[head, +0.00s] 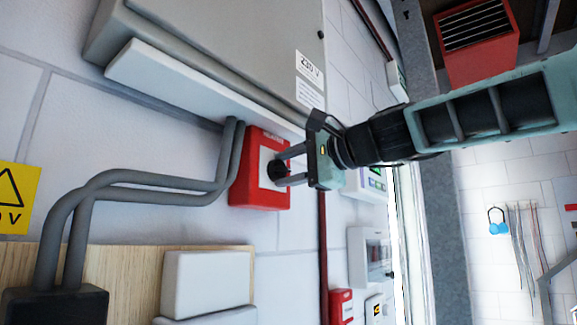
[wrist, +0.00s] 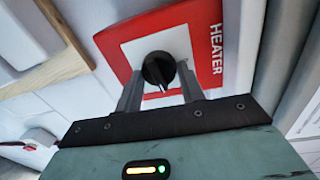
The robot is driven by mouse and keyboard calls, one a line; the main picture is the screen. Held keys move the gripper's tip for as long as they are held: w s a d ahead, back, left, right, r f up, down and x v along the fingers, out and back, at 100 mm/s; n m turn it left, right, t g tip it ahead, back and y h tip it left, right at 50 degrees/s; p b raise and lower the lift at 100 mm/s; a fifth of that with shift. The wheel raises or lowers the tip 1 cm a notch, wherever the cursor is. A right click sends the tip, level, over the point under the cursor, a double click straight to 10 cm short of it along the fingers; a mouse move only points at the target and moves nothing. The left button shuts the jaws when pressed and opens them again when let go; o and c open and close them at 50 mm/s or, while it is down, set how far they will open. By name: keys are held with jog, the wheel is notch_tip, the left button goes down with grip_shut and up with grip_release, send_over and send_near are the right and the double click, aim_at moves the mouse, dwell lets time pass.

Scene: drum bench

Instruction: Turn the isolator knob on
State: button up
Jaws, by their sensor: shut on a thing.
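The isolator knob (wrist: 158,69) is black and round with a pointer. It sits on a white plate in a red box (wrist: 200,12) marked HEATER in the wrist view. In the head view the red box (head: 262,195) is on the wall, and the knob (head: 277,170) shows at its front face. My gripper (head: 291,167) reaches in from the right, with its two fingers on either side of the knob. In the wrist view my gripper (wrist: 161,88) is shut on the knob. The fingertips are partly hidden beside it.
A wooden board (head: 130,265) with white boxes is below. A red pipe (head: 323,240) runs down nearby.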

jog(key=shift+m, duration=0.7)
jog(key=shift+f, duration=0.1)
jog(key=o, duration=1)
jog(key=shift+d, duration=0.1)
jog(key=shift+c, duration=0.2)
jog(key=b+v, duration=0.7)
jog(key=v, duration=1)
jog(key=shift+d, duration=0.15)
